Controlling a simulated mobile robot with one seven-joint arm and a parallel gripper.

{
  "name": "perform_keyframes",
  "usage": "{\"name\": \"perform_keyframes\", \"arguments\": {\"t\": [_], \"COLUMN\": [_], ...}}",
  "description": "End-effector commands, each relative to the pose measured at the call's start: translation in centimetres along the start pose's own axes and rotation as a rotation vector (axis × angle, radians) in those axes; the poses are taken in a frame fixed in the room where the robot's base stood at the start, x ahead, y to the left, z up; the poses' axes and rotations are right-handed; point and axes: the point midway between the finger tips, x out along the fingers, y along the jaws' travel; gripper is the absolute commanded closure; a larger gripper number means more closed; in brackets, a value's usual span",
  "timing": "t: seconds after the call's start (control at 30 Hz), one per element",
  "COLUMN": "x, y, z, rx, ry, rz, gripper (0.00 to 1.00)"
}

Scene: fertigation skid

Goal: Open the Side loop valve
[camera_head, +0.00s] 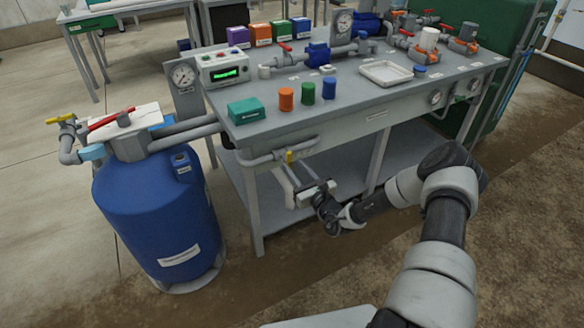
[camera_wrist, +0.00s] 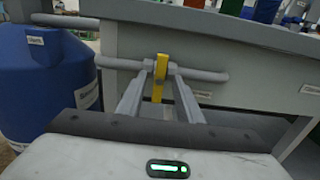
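A small valve with a yellow lever handle (camera_head: 289,157) sits on a grey pipe (camera_head: 264,160) along the front side of the bench, below its top edge. No readable label confirms it as the Side loop valve. In the wrist view, the yellow handle (camera_wrist: 160,78) points down, across the horizontal pipe (camera_wrist: 205,75). My gripper (camera_head: 286,168) is just in front of the valve. In the wrist view, my gripper (camera_wrist: 160,72) has its fingers apart on either side of the handle, with gaps visible. Whether the fingertips touch the pipe is unclear.
A blue tank (camera_head: 158,215) stands left of the bench, with a yellow-handled valve (camera_head: 61,119) and a red lever (camera_head: 110,119) on top. The benchtop (camera_head: 350,98) holds gauges, bottles and other valves. A lower shelf (camera_head: 340,165) and a bench leg (camera_head: 252,210) lie near my gripper.

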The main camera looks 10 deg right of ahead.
Motion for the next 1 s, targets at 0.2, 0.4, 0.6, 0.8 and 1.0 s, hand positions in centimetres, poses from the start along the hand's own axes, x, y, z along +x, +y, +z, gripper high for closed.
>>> {"name": "perform_keyframes", "arguments": {"t": [0.2, 0.4, 0.6, 0.8, 1.0], "x": [2.3, 2.7, 2.6, 2.6, 2.6], "y": [0.0, 0.0, 0.0, 0.0, 0.0], "z": [-0.1, 0.0, 0.0, 0.0, 0.1], "rx": [0.0, 0.001, 0.0, 0.0, -0.018], "ry": [-0.001, 0.0, 0.0, 0.0, 0.0], "rz": [0.0, 0.0, 0.0, 0.0, 0.001], "gripper": [0.67, 0.67, 0.77, 1.0, 1.0]}}
